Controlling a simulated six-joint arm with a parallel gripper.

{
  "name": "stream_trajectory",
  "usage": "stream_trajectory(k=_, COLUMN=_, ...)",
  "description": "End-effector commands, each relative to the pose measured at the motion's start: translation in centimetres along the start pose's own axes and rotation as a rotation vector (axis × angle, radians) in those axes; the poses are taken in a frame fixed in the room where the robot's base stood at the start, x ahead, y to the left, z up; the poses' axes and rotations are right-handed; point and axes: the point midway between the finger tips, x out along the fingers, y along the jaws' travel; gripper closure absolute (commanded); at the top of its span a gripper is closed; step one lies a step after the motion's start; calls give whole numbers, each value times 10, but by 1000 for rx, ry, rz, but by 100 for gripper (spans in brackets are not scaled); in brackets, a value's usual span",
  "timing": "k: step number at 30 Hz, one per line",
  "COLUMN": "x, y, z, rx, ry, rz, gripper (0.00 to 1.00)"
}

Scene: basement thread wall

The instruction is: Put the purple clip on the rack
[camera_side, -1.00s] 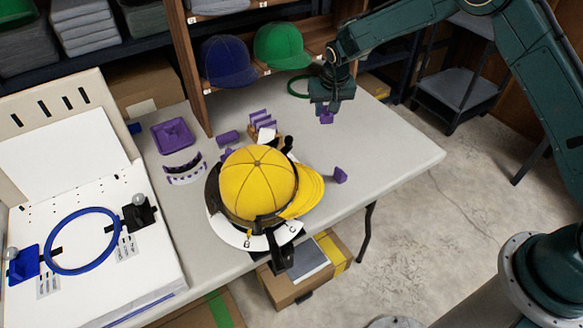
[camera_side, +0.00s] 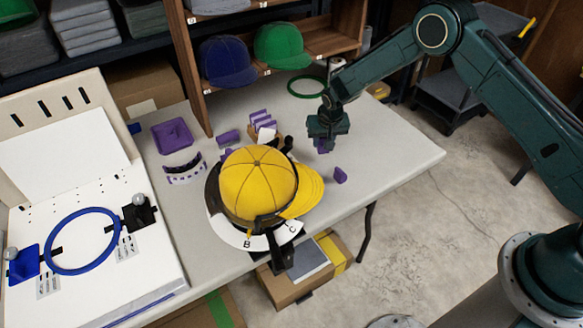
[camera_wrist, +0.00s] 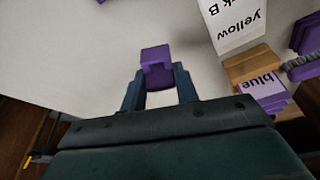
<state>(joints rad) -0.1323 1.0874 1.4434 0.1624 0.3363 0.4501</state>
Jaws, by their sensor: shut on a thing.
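My gripper (camera_side: 325,140) is shut on a purple clip (camera_wrist: 155,54). In the side view the clip (camera_side: 323,149) shows just under the fingers, above the table to the right of the rack. In the wrist view it sits between my fingertips, over bare table. The small wooden rack (camera_wrist: 249,66) shows right of the clip in the wrist view, with a white card reading "yellow" and a purple piece labelled "blue". In the side view several purple clips (camera_side: 262,118) stand on the rack, which is partly hidden. Another purple clip (camera_side: 340,175) lies on the table.
A yellow cap (camera_side: 258,184) on a black and white stand is left of my gripper. A purple tray (camera_side: 171,134) and purple block (camera_side: 229,137) lie further left. A green ring (camera_side: 306,87) lies behind. The table's right part is clear.

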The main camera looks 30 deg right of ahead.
Motion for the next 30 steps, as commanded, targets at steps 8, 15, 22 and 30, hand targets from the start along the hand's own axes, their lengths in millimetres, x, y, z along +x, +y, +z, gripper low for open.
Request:
stream_trajectory(k=8, x=30, y=0, z=10, rx=-1, ry=-2, rz=1, gripper=91)
stream_trajectory(k=15, x=37, y=0, z=12, rx=0, ry=-1, rz=0, gripper=91)
stream_trajectory(k=22, x=38, y=0, z=12, rx=0, ry=-1, rz=0, gripper=91)
stream_trajectory(k=30, x=39, y=0, z=13, rx=0, ry=-1, rz=0, gripper=48)
